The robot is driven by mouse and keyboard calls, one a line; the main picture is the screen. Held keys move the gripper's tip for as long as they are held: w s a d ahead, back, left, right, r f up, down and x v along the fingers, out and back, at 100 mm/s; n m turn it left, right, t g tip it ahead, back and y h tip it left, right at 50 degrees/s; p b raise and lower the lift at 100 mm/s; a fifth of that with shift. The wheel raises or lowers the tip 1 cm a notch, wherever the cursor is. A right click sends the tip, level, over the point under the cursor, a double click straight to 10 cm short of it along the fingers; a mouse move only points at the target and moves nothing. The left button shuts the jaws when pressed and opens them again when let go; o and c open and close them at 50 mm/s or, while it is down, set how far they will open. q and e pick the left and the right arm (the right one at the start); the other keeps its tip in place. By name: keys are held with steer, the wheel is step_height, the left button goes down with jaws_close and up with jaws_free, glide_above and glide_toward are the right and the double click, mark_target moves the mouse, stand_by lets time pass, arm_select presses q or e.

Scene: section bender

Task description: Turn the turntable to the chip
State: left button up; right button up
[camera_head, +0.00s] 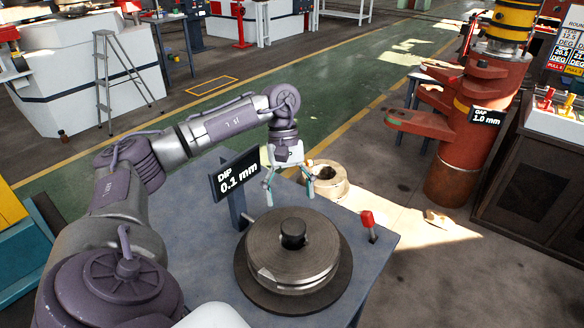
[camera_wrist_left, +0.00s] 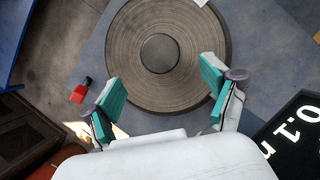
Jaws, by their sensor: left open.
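The turntable is a round grey steel disc (camera_head: 315,254) with a black centre knob (camera_head: 293,234), on a wider dark round base (camera_head: 337,285). The disc also shows in the left wrist view (camera_wrist_left: 160,88). A bright patch (camera_head: 268,278) marks the disc's near left edge; I cannot tell whether it is the chip. My left gripper (camera_head: 289,188) is open and empty above the table's far side, behind the disc and apart from it. In the left wrist view its teal-padded fingers (camera_wrist_left: 162,90) are spread. My right gripper is out of view.
The turntable stands on a blue-grey table (camera_head: 215,260). A sign reading "DIP 0.1 mm" (camera_head: 236,180) stands close to my left arm. A red-handled lever (camera_head: 368,220) rises at the table's right. A red machine column (camera_head: 465,150) stands beyond, across open floor.

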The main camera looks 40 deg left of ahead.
arm_select(q)
steer(key=v, duration=0.5)
steer(key=shift+a+r, duration=0.1)
steer(key=shift+r, duration=0.1)
stand_by(0.4)
